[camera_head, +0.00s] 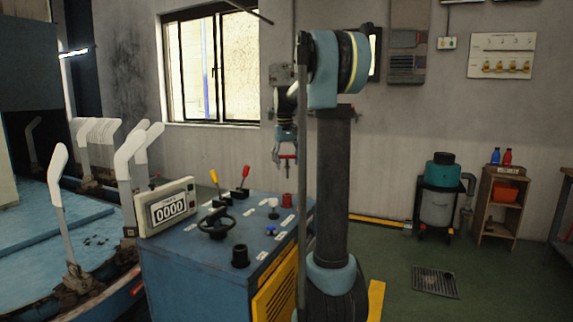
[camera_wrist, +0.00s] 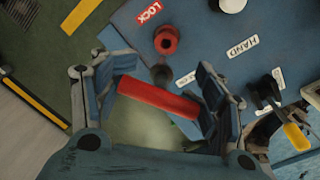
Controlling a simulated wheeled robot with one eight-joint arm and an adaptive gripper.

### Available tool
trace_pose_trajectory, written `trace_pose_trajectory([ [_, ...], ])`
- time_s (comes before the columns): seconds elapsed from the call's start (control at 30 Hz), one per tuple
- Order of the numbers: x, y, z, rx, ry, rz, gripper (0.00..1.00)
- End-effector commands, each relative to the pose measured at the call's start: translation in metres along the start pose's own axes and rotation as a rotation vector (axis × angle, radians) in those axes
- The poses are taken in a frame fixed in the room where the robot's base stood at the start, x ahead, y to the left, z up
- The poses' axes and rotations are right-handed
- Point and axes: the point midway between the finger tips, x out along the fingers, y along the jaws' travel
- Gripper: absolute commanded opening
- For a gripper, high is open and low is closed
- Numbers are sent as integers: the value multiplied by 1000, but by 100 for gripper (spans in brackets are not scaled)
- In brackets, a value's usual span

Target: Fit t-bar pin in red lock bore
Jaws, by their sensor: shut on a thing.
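My gripper (camera_head: 286,160) is shut on the red crossbar of the t-bar pin (camera_wrist: 158,97), which spans between the two finger pads in the wrist view. A dark round part, apparently the pin's shank, shows just beyond the crossbar. In the head view the pin (camera_head: 287,157) hangs in the air above the console. The red lock bore (camera_wrist: 166,40) is a red collar with a dark hole, beside the LOCK label (camera_wrist: 149,12). In the head view the red lock bore (camera_head: 287,200) stands below my gripper, clear of the pin.
The blue console (camera_head: 190,262) carries a black handwheel (camera_head: 217,224), a yellow-knobbed lever (camera_head: 214,177), a red-knobbed lever (camera_head: 245,172), a white knob (camera_head: 273,203) and a black socket (camera_head: 240,256). The air around my gripper is free.

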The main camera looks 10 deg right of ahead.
Motion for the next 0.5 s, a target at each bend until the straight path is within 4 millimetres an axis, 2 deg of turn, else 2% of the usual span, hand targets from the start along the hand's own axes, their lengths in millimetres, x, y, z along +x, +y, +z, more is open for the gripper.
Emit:
trace_pose_trajectory([
  [0.23,3,-1,2,-11,5,-17,34],
  [0.5,23,-2,1,-11,5,-16,34],
])
